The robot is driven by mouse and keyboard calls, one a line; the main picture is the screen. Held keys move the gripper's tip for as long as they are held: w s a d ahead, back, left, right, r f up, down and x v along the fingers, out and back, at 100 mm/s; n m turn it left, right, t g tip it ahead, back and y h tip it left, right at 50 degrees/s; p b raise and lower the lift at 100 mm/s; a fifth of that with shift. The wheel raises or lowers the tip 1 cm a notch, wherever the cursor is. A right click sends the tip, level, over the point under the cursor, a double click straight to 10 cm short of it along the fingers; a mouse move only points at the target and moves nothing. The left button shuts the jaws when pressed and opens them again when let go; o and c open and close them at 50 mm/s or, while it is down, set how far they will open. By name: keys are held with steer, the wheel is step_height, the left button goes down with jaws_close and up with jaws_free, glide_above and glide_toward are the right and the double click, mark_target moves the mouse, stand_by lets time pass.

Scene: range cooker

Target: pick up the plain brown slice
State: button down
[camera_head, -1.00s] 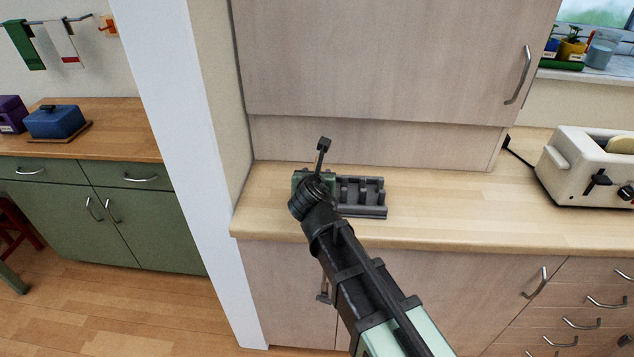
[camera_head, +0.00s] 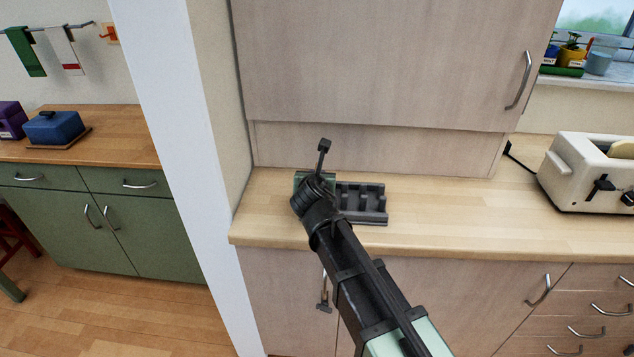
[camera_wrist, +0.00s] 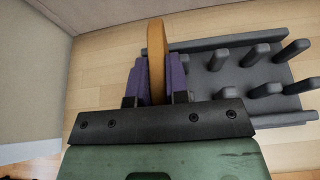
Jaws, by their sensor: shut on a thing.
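The plain brown slice (camera_wrist: 156,58) stands on edge between the purple fingers of my gripper (camera_wrist: 158,82) in the wrist view. The fingers are shut on it, one on each side. The slice is at the left end of the dark grey rack (camera_wrist: 245,58); I cannot tell whether it still touches the rack or counter. In the head view my arm hides the slice and the fingers, and the rack (camera_head: 372,217) shows just right of my wrist on the wooden counter.
The counter (camera_head: 450,215) is clear to the right of the rack, up to a cream toaster (camera_head: 585,175) with a slice in it. A wall is close on the left. A cabinet (camera_head: 380,60) hangs above the back of the counter.

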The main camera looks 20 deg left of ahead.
step_height(320, 180, up, 20)
steer(key=p, duration=2)
